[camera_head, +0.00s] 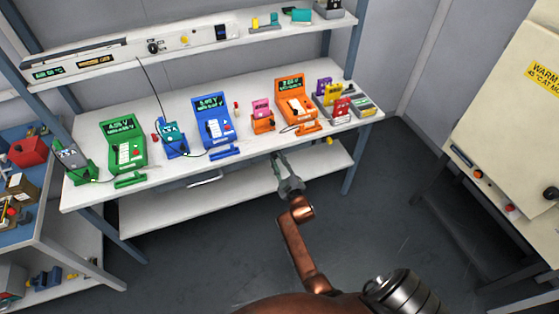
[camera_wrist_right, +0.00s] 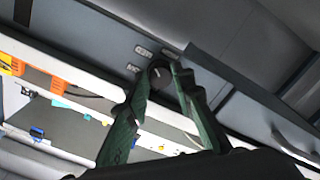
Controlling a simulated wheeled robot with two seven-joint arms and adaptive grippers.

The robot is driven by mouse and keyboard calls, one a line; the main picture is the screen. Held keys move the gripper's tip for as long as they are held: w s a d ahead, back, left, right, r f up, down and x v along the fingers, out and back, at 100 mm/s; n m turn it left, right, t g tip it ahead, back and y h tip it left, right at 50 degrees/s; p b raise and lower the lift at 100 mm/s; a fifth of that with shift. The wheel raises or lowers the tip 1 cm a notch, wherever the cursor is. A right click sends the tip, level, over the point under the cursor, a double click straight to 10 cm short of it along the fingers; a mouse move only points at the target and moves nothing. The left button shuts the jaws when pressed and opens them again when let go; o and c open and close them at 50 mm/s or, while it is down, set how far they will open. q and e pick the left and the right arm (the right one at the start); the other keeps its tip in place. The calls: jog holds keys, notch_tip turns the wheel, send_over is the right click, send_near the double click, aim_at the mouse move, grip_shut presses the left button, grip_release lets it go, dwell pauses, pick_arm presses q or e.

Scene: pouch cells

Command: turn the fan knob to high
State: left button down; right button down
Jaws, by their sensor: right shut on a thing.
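The fan knob (camera_wrist_right: 158,72) is a dark round knob with a pale mark, seen in the right wrist view on a grey panel. Several small pale labels sit around it. My right gripper (camera_wrist_right: 162,75) has its two green fingers on either side of the knob and is shut on it. In the head view, my right gripper (camera_head: 281,159) reaches to the front edge of the bench, and the knob is hidden there. The knob's exact setting is too small to read. My left gripper is not in view.
The white bench (camera_head: 82,197) carries green, blue and orange meters and small coloured blocks. A shelf panel above has another black knob (camera_head: 153,47). A cream cabinet (camera_head: 500,110) stands at right, a side table at left. The floor between is clear.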

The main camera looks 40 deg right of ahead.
jog(key=m+p, duration=0.3)
jog(key=m, duration=0.2)
jog(key=shift+r+m, duration=0.1)
jog(key=shift+m, duration=0.2)
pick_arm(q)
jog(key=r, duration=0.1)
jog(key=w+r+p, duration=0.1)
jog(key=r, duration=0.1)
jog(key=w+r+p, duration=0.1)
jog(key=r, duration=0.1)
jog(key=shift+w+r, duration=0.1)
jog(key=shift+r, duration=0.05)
pick_arm(e)
jog(key=m, duration=0.4)
jog(key=shift+m, duration=0.4)
jog(key=shift+a+f, duration=0.1)
jog(key=shift+f, duration=0.1)
jog(key=c, duration=1.7)
grip_release()
jog(key=shift+o, duration=0.2)
jog(key=shift+s, duration=0.15)
jog(key=v, duration=1.1)
jog(key=shift+s+a, duration=0.2)
jog(key=shift+s, duration=0.15)
